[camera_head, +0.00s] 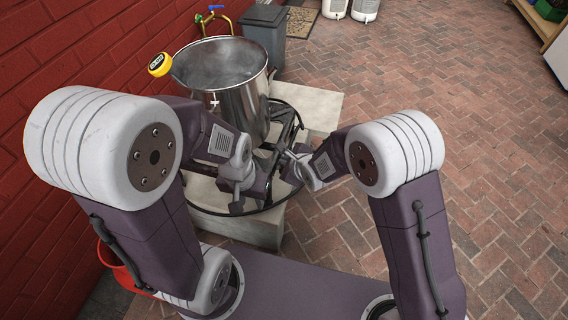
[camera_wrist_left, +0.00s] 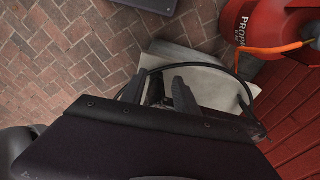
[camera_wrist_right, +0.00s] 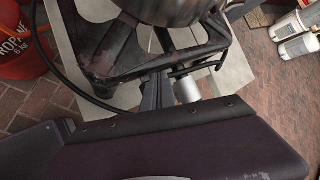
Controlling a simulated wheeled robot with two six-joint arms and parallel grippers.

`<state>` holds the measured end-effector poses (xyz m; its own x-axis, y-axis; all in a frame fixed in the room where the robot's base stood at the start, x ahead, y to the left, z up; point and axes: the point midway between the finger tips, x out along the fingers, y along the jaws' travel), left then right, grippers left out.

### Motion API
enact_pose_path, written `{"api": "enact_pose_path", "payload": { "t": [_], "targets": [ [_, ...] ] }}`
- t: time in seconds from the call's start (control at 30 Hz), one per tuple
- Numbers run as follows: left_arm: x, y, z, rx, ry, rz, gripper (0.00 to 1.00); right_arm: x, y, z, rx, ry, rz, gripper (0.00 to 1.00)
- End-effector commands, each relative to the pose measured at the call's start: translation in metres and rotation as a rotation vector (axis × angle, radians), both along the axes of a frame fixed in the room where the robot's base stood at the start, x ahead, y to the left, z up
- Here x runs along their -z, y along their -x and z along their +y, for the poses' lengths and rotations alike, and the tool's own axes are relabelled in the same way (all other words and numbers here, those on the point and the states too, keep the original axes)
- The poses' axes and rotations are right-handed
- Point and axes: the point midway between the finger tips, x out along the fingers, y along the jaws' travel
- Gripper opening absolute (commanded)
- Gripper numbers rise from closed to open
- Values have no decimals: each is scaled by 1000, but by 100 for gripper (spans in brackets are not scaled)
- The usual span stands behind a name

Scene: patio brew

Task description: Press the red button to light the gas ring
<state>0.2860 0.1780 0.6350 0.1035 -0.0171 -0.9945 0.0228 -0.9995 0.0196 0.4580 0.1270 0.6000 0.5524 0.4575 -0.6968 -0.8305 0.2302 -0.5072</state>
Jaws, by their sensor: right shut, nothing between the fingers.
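The black gas ring (camera_head: 288,120) stands on pale concrete blocks under a large steel pot (camera_head: 243,100); its frame also shows in the right wrist view (camera_wrist_right: 110,62). A silver cylindrical part (camera_wrist_right: 187,89) sits at the near edge of the frame, just right of my right fingertips. I cannot make out the red button in any view. My right gripper (camera_head: 285,152) is shut and empty at the ring's right side; its fingers (camera_wrist_right: 158,76) are together beside the frame. Whether they touch it is unclear. My left gripper (camera_head: 237,207) is open and empty over the blocks' near edge; its fingers (camera_wrist_left: 157,78) are apart.
A red propane cylinder (camera_wrist_left: 262,22) stands near the red wall, with an orange hose. A black hose (camera_wrist_right: 75,85) curves around the ring. A grey bin (camera_head: 266,32) stands behind. Brick paving to the right is clear.

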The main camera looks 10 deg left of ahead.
Motion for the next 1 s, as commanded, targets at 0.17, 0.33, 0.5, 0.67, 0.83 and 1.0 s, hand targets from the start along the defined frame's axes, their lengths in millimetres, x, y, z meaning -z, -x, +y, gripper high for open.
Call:
{"api": "enact_pose_path", "payload": {
  "t": [0.17,0.33,0.5,0.67,0.83,1.0],
  "targets": [
    [0,0,0,0,0,0,36,0,0,0,0,0,0,0],
    [0,0,0,0,0,0,36,0,0,0,0,0,0,0],
    [1,0,0,0,0,0,36,2,0,0,0,0,0,0],
    [5,0,0,0,0,0,36,9,0,0,0,1,1,0],
    [4,0,0,0,0,0,36,9,0,0,0,1,1,0],
    [4,0,0,0,0,0,36,9,0,0,1,2,1,0]
  ]
}}
